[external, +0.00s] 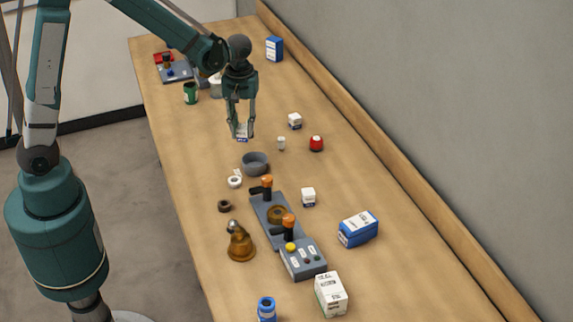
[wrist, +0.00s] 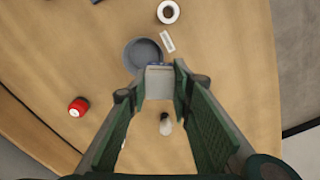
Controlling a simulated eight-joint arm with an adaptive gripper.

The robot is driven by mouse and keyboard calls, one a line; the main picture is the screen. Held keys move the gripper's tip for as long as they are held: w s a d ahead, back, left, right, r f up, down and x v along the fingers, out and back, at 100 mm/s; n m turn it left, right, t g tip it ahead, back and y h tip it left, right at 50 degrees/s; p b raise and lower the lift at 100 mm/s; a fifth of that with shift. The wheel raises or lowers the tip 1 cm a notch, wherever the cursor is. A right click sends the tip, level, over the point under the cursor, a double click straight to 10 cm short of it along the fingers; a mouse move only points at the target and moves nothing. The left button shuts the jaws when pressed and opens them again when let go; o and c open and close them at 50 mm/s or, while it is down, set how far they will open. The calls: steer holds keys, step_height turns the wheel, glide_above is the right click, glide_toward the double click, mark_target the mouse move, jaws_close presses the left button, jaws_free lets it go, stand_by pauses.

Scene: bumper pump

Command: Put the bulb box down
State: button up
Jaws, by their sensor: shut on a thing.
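My gripper (external: 241,127) is above the wooden table and shut on a small white and blue box, the bulb box (external: 242,134). In the wrist view the bulb box (wrist: 159,84) sits between the fingertips of my gripper (wrist: 158,76). The box is held above the table, apart from it. A grey bowl (external: 255,168) stands just in front of it in the external view. The bowl also shows beyond the box in the wrist view (wrist: 141,52), partly hidden by it. The lettering on the box is too small to read.
A small white bottle (external: 281,144), a red round item (external: 316,144) and a small white box (external: 295,121) stand to the right. A white ring (external: 235,181) lies near the bowl. A grey lever panel (external: 270,212) stands nearer the camera. Bare table surrounds the bottle.

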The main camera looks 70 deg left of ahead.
steer(key=w+d+r+m, duration=0.1)
steer(key=w+d+m, duration=0.15)
steer(key=d, duration=0.45)
steer(key=w+d+r+m, duration=0.1)
steer(key=w+d, duration=0.3)
steer(key=d, duration=0.4)
step_height(320, 180, up, 3)
steer(key=m+p, duration=0.3)
steer(key=m, duration=0.6)
glide_above(331, 287)
steer(key=shift+r, duration=0.1)
steer(key=shift+w+f+p, duration=0.1)
steer(key=shift+f+p, duration=0.25)
steer(key=shift+f, duration=2.8)
steer(key=shift+f, duration=1.85)
steer(key=shift+f, duration=0.2)
